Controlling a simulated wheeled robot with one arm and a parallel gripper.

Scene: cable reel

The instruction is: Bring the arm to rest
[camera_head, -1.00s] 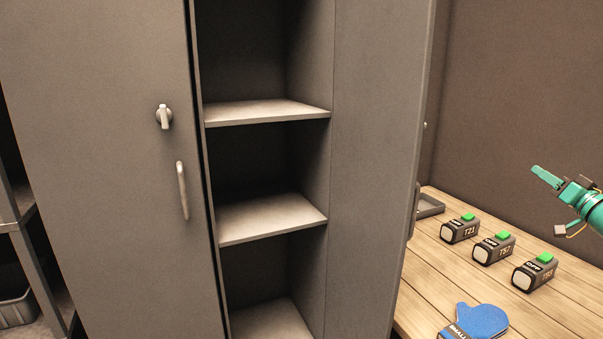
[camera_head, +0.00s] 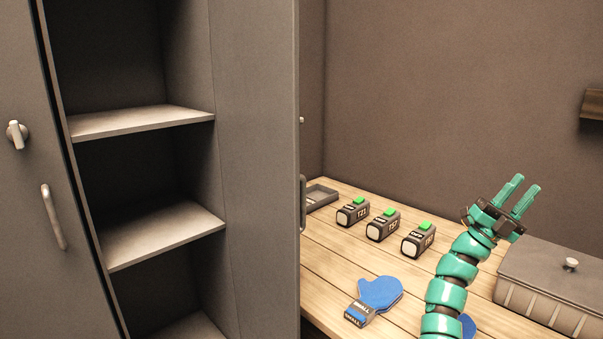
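My green arm (camera_head: 452,283) rises from the bottom edge on the right side of the view. My gripper (camera_head: 518,194) is at its upper end, above the wooden table, with its fingers pointing up. The fingers stand apart and nothing shows between them. The arm hides part of the table and most of a second blue thing (camera_head: 467,325) behind it.
A grey cabinet (camera_head: 257,170) with an open front and empty shelves stands left. On the table (camera_head: 330,255) are several black devices with green tops (camera_head: 383,225), a grey tray (camera_head: 318,196), a blue mitt (camera_head: 379,292) and a lidded box (camera_head: 555,275).

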